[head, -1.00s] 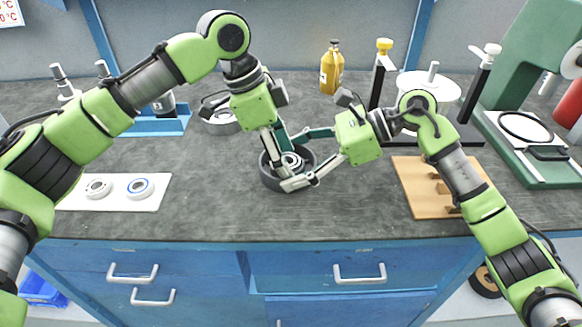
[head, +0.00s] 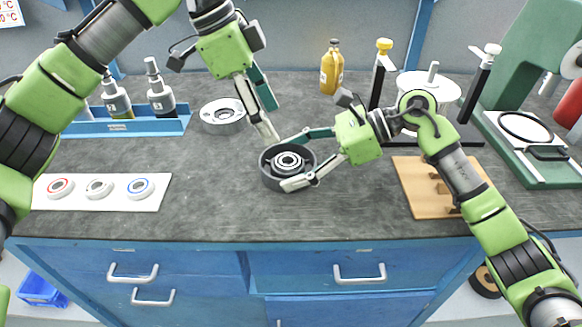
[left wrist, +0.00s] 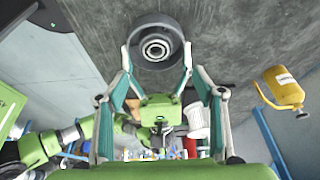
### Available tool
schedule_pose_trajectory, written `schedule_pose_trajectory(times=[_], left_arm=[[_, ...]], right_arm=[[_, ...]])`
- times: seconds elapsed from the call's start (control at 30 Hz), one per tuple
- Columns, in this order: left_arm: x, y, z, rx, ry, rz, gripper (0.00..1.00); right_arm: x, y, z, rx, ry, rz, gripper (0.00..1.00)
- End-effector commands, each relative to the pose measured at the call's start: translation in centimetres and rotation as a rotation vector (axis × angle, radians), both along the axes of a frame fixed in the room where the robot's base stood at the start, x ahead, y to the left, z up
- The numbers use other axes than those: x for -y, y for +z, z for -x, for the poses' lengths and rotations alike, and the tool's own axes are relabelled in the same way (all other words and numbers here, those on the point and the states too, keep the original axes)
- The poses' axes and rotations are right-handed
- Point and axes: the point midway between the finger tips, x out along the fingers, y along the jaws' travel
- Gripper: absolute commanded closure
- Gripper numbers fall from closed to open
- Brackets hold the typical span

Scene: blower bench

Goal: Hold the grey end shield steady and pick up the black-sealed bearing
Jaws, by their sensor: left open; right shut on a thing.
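The grey end shield (head: 270,179) is a dark round cup on the bench; it also shows in the left wrist view (left wrist: 139,48). A round part with silver and black rings, which looks like the black-sealed bearing (head: 288,161), sits in its middle and shows in the left wrist view (left wrist: 156,50). My right gripper (head: 289,164) is shut on the shield, a finger on the far and near sides. My left gripper (head: 268,126) is open and empty, above and behind the shield; its spread fingers (left wrist: 157,62) point towards the shield in the left wrist view.
A white tray (head: 150,205) at left holds a red-ringed, a plain and a blue-ringed round part. A light grey flanged ring (head: 222,116) and blue bottle rack (head: 125,128) stand behind. A wooden fixture (head: 424,186) lies right. The front middle bench is clear.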

Motion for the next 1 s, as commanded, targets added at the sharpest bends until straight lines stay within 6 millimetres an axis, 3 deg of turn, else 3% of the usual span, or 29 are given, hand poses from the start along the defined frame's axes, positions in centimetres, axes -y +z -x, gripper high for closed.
schedule_pose_trajectory(times=[0.47,1.0], left_arm=[[-0.2,8.5,-4.1,0.223,0.114,0.287,0.38],[-3.6,18.0,-6.9,0.439,0.237,0.540,0.38]], right_arm=[[0.0,-0.1,0.0,-0.001,0.000,0.001,0.38],[0.0,-0.1,0.0,-0.002,0.000,0.001,0.38]])
